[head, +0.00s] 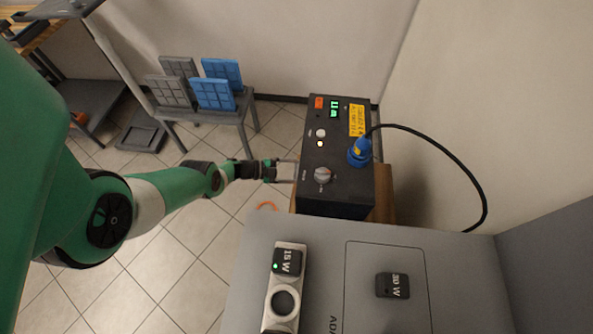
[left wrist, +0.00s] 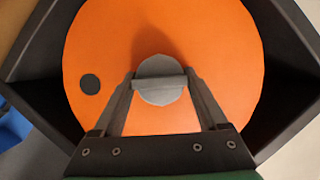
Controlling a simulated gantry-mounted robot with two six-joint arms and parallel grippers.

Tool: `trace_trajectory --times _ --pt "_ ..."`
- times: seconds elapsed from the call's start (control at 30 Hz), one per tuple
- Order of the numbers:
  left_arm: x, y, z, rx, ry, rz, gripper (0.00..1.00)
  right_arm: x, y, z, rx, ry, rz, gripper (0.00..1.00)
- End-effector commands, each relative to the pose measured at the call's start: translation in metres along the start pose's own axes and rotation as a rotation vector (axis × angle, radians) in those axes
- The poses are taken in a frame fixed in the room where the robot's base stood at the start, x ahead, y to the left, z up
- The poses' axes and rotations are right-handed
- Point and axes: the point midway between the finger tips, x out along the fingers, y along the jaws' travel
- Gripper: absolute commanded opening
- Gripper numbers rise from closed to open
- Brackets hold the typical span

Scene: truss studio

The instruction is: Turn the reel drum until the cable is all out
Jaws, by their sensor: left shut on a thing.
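The reel drum (left wrist: 110,45) is an orange disc with a grey hub knob (left wrist: 160,92) in its middle and a dark round spot (left wrist: 90,84) left of it. It sits inside a dark frame. My left gripper (left wrist: 161,80) is shut on the hub knob, a finger on each side. In the head view my left gripper (head: 288,170) reaches the left side of a black box (head: 340,190); the drum face is hidden there. A black cable (head: 450,158) runs from a blue plug (head: 358,152) on the box down at the right. My right gripper is not in view.
A small orange arc (head: 267,206) shows low beside the box. A rack of grey and blue panels (head: 213,93) stands at the back left. The tiled floor (head: 190,260) between is clear.

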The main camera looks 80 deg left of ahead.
Motion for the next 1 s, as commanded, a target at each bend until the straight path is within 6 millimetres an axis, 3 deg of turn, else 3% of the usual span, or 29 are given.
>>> trace_trajectory --times 0.37,1.0 --pt "0.000 0.002 0.001 0.125 0.000 -0.053 0.00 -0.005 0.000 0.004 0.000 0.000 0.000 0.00" --pt "0.001 0.004 0.002 0.517 0.000 -0.215 0.00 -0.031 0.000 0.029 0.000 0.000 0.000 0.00"
